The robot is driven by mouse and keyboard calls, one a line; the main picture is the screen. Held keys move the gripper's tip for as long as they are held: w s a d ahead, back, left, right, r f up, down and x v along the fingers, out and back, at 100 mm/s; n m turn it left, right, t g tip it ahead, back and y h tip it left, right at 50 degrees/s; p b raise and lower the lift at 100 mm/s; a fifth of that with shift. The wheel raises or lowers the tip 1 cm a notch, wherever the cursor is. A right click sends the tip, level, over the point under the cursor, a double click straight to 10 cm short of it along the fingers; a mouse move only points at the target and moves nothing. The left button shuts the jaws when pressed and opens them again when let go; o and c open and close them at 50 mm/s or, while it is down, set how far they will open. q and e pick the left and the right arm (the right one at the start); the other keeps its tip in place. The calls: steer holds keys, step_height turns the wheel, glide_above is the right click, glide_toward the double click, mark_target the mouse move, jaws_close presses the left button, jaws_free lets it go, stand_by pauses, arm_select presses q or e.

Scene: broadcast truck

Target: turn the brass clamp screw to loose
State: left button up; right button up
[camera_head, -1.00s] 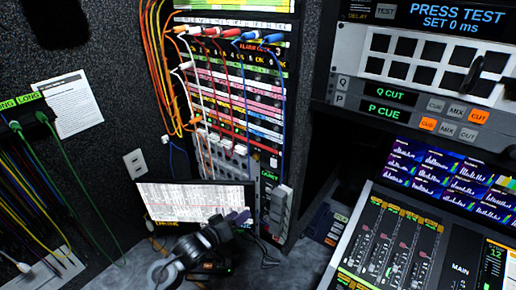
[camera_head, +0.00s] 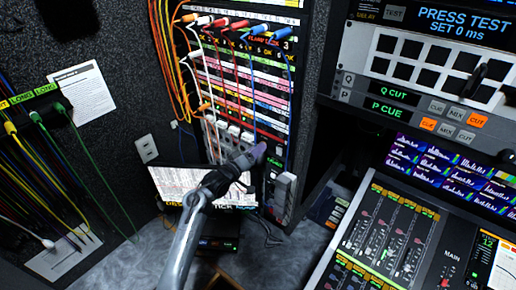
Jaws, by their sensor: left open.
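My left arm reaches up from the bottom of the head view. My left gripper (camera_head: 260,151) is open, in front of the lower part of the patch rack (camera_head: 258,75), just right of a row of white plugs. It appears to hold nothing. I cannot make out a brass clamp screw; it is too small to tell or hidden behind the gripper. My right gripper is not in view.
A small screen (camera_head: 172,186) stands behind my left arm, with a dark box (camera_head: 214,243) on the grey counter below. Coloured cables hang at the left and on the rack. A mixing console (camera_head: 398,240) fills the lower right.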

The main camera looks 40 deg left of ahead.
arm_select(q)
steer(key=shift+w, duration=0.95)
steer(key=shift+c, duration=0.3)
jaws_close()
